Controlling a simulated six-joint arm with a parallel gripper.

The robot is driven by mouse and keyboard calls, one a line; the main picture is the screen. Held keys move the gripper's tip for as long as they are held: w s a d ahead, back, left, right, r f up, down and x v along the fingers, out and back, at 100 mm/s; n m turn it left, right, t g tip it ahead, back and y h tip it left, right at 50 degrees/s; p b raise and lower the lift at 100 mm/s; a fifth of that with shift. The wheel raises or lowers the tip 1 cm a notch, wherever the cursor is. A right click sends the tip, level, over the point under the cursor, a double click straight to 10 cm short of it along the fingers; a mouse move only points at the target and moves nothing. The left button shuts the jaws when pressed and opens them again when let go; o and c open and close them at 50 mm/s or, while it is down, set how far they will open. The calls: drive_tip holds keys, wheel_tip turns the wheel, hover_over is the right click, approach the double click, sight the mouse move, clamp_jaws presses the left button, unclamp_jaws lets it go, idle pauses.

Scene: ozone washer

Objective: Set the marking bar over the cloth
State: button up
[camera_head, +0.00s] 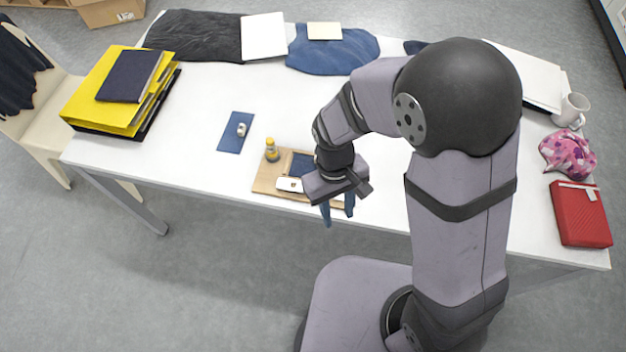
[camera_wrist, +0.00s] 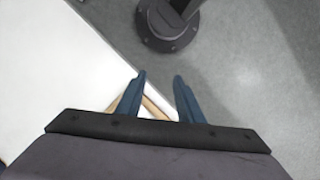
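A flat blue cloth-like rectangle (camera_head: 232,143) lies left of centre on the white table, with a small white and grey item (camera_head: 241,129) on it. A wooden tray (camera_head: 266,181) near the front edge holds a white bar-like piece (camera_head: 289,184) with a dark spot, a dark blue pad (camera_head: 301,165) and a yellow bottle (camera_head: 271,150). I cannot tell for sure which piece is the marking bar. My gripper (camera_head: 339,216) is over the tray's right front, hiding part of it. In the wrist view its two blue fingers (camera_wrist: 159,78) are apart with nothing between the tips.
The white table (camera_head: 200,110) is clear around the blue rectangle. Yellow folders with a dark book (camera_head: 128,75) stand at the left end. Dark and blue fabrics (camera_head: 333,52) lie along the back. A mug (camera_head: 572,110), a pink patterned bundle (camera_head: 567,155) and a red box (camera_head: 580,215) are at right.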

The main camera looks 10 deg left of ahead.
drive_tip(key=w+a, duration=0.2)
drive_tip(key=w, duration=0.1)
drive_tip(key=w+a+r+t+y, duration=0.1)
drive_tip(key=w+a, duration=0.1)
drive_tip(key=a, duration=0.1)
drive_tip(key=w+a+n+t, duration=0.1)
drive_tip(key=w+a, duration=0.1)
drive_tip(key=w, duration=0.1)
drive_tip(key=shift+w+a+r, duration=0.2)
drive_tip(key=shift+w+r, duration=0.15)
drive_tip(key=shift+w+a, duration=0.1)
drive_tip(key=shift+f+p, duration=0.7)
drive_tip(key=shift+f, duration=2.95)
clamp_jaws()
